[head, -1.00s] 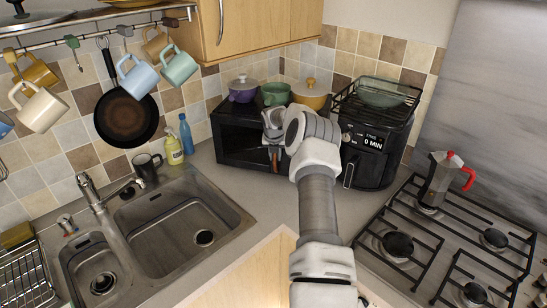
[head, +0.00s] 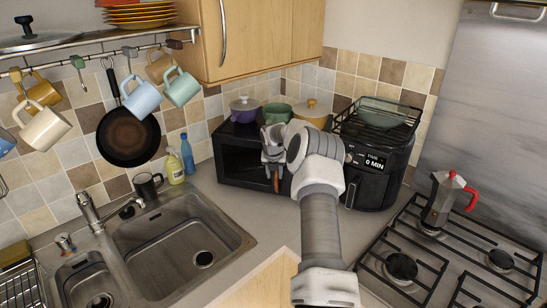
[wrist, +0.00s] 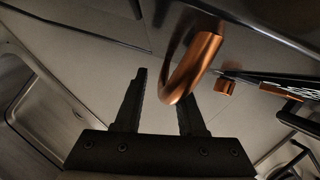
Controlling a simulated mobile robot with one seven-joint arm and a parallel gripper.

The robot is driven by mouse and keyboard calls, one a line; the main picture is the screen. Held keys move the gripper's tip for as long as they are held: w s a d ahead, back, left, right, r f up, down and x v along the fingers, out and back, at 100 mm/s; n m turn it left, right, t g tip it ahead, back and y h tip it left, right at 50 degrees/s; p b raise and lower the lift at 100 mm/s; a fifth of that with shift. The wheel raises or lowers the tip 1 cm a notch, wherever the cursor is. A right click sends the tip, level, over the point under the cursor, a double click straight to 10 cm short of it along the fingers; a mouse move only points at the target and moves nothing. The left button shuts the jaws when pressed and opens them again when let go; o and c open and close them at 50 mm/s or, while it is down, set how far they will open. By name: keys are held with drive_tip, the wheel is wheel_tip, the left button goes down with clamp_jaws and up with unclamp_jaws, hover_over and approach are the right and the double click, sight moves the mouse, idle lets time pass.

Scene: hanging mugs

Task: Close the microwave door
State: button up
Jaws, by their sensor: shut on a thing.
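The black microwave (head: 232,168) stands on the counter in the corner, its dark front facing me. Its copper-coloured door handle (head: 276,181) shows below my gripper (head: 271,165) in the head view. In the wrist view the curved handle (wrist: 199,66) comes down between the two black fingers of my gripper (wrist: 163,84), nearer the right one. My gripper is shut on the handle. My arm hides the right part of the microwave front, and I cannot tell whether the door is fully flush.
Purple (head: 243,108), green (head: 277,113) and yellow (head: 312,113) pots sit on top of the microwave. A black air fryer (head: 378,170) stands close at right. The sink (head: 180,240) is at left, the gas hob (head: 445,260) at right. Mugs hang above the sink.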

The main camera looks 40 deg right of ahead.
drive_tip(key=b+v, duration=0.2)
drive_tip(key=v, duration=1.3)
drive_tip(key=shift+a+r, duration=0.2)
drive_tip(key=shift+r, duration=0.15)
drive_tip(key=shift+s, duration=0.1)
